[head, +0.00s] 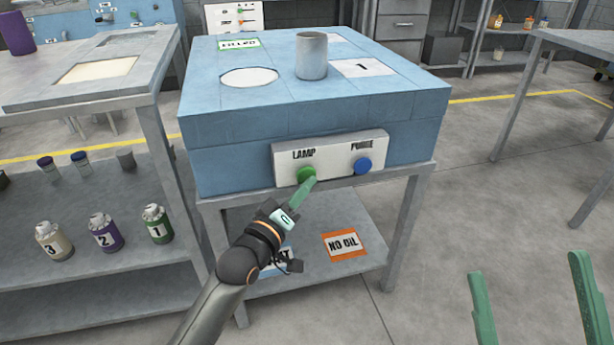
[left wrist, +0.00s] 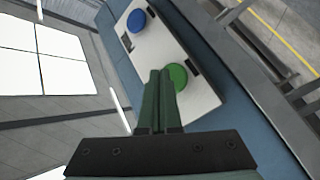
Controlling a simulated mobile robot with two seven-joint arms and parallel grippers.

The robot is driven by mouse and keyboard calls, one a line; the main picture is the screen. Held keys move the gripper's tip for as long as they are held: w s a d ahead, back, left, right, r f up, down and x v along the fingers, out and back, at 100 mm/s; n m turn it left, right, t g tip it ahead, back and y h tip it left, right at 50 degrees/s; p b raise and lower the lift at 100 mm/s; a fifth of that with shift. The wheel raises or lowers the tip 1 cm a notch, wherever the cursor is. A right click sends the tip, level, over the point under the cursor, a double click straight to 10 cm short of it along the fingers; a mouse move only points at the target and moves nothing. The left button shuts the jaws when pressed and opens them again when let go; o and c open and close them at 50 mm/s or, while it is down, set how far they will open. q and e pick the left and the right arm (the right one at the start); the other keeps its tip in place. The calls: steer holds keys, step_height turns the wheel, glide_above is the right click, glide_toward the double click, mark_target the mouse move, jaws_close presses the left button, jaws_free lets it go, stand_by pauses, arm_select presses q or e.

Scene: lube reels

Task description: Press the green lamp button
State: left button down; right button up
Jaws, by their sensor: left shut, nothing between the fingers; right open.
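The green lamp button (head: 306,174) sits under the word LAMP on a white panel (head: 331,157) on the front of the blue-topped table. My left gripper (head: 311,183) is shut and empty, its fingertips at the green button's lower edge in the head view. In the left wrist view, the green button (left wrist: 177,76) shows just right of the shut fingertips (left wrist: 159,74). I cannot tell whether they touch it. My right gripper (head: 526,264) is open and empty at the lower right, over the floor.
A blue button (head: 363,166) is right of the green one on the panel. A grey metal cup (head: 311,55) stands on the blue table top (head: 215,121). Several numbered bottles stand on the shelf at left.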

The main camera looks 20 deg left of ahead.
stand_by(0.4)
arm_select(q)
steer(key=shift+w+a+p, duration=0.25)
steer(key=shift+w+p, duration=0.05)
steer(key=shift+w, duration=0.15)
stand_by(0.4)
steer(key=shift+s+d+p, duration=0.25)
steer(key=shift+s+p, duration=0.2)
steer(key=shift+p, duration=0.1)
